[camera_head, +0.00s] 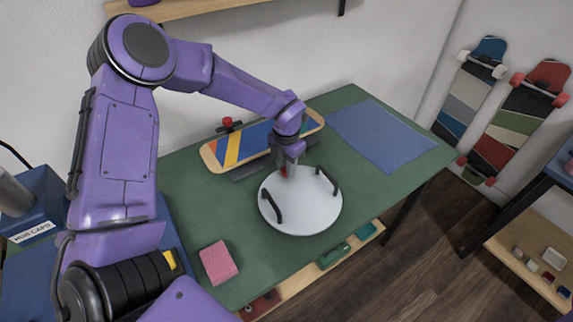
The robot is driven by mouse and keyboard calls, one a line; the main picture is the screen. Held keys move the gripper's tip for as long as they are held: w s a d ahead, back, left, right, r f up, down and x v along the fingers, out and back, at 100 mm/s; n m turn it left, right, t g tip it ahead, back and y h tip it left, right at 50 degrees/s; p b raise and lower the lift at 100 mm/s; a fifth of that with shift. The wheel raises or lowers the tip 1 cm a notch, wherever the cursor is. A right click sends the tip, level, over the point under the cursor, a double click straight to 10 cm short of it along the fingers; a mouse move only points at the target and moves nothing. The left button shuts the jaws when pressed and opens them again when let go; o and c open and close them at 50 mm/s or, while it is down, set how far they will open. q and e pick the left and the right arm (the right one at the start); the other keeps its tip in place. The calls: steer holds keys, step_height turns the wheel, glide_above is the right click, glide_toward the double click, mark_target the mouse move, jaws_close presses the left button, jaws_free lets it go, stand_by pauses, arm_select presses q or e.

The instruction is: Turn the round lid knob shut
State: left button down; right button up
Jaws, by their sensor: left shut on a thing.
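A round white lid (303,213) with two black handles (272,205) lies flat on the green table. My left gripper (288,171) reaches down from above to the lid's far edge. It is shut on a small red part (283,172), seemingly the round knob, which is mostly hidden by the fingers. How far the knob is turned cannot be seen. My right gripper is not in view.
A striped skateboard deck (233,146) lies behind the lid, close to my left wrist. A pink block (218,262) sits at the front left, and a blue mat (385,135) lies at the back right. The table (390,190) is clear right of the lid.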

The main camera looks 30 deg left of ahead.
arm_select(q)
steer(key=m+p, duration=0.2)
steer(key=m, duration=0.1)
steer(key=shift+r+p, duration=0.15)
steer(key=shift+p, duration=0.2)
steer(key=m+p, duration=0.3)
steer(key=m, duration=0.2)
steer(key=shift+d+m, duration=0.1)
steer(key=shift+m, duration=0.3)
steer(key=m+p, duration=0.2)
steer(key=m, duration=0.2)
steer(key=shift+s, duration=0.15)
steer(key=shift+m+p, duration=0.95)
steer(key=shift+m, duration=1.55)
steer(key=c, duration=0.9)
jaws_free()
steer(key=shift+o, duration=0.2)
